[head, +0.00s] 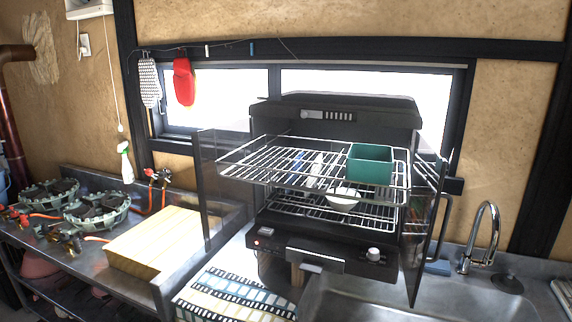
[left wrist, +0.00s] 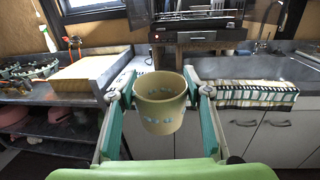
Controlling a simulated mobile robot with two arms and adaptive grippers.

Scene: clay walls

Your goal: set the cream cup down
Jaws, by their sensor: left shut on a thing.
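The cream cup (left wrist: 160,104) shows in the left wrist view, with small blue marks on its side. My left gripper (left wrist: 161,92) is shut on it, one finger on each side. The cup is upright and its open rim faces up. In that view it appears in front of the counter and cabinet doors, held in the air. Neither the cup nor my left gripper shows in the head view. My right gripper is in neither view.
A black dish dryer (head: 335,250) stands open on the counter, with wire racks, a teal box (head: 370,164) and a white bowl (head: 343,198). A patterned cloth (head: 235,292) lies in front. A wooden board (head: 155,240) and gas burners (head: 95,205) are left; the sink (head: 420,300) is right.

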